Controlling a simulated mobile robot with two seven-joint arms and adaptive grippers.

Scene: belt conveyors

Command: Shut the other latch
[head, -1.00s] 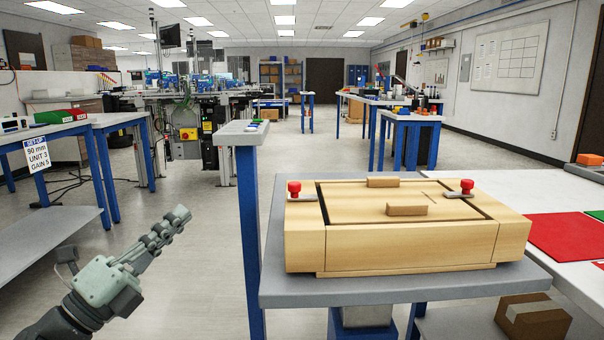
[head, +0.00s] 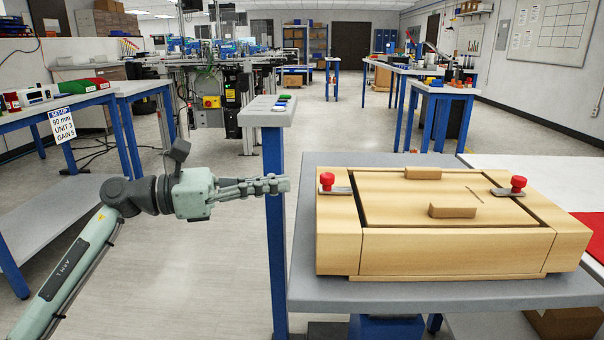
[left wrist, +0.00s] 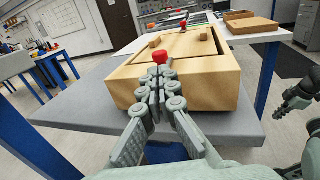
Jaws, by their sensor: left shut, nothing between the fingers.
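A pale wooden box (head: 455,250) with a lid (head: 395,205) stands on a grey table. Two latches with red knobs and flat metal plates sit on top: the left latch (head: 327,182) at the box's left side and the right latch (head: 518,184) at its right side. My left gripper (head: 285,184) is shut and empty, left of the box and apart from it. In the left wrist view its fingers (left wrist: 157,80) point at the box, and the left latch's red knob (left wrist: 158,57) shows just past the tips. The right latch (left wrist: 183,24) is farther off there.
The grey table (head: 450,292) has a bare margin around the box. A narrow stand (head: 267,114) with small coloured items rises behind my left gripper. A white table (head: 560,180) with a red sheet adjoins at right. Open floor lies at left.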

